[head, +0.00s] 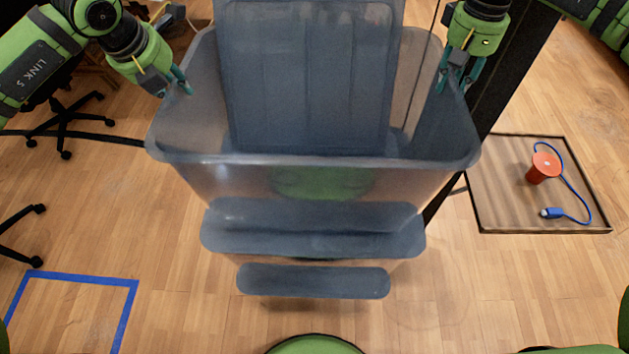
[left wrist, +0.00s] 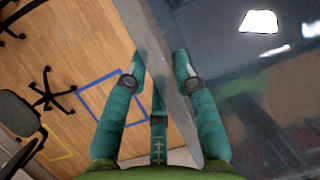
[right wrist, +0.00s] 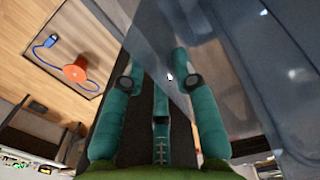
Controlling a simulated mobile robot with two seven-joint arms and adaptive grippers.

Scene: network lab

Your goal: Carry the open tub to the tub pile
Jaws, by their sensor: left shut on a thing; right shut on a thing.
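The open tub (head: 310,161) is a large, translucent grey-blue bin in the middle of the head view. A ribbed grey-blue panel (head: 310,75) stands up at its far side, and two grey-blue bands (head: 313,281) show below its near rim. I cannot tell whether these are lid flaps or separate parts. My left gripper (head: 183,86) is shut on the tub's left wall, with fingers on both sides of it in the left wrist view (left wrist: 162,68). My right gripper (head: 457,80) is shut on the right wall, likewise in the right wrist view (right wrist: 157,68). I cannot make out a tub pile.
A blue tape outline (head: 80,278) marks the wooden floor at lower left. Office chairs (head: 65,118) stand at left. At right, a dark-rimmed wooden board (head: 500,195) bears a red-orange cylinder (head: 543,168) and a blue cable (head: 572,190). A dark post (head: 515,70) rises beyond the tub's right side.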

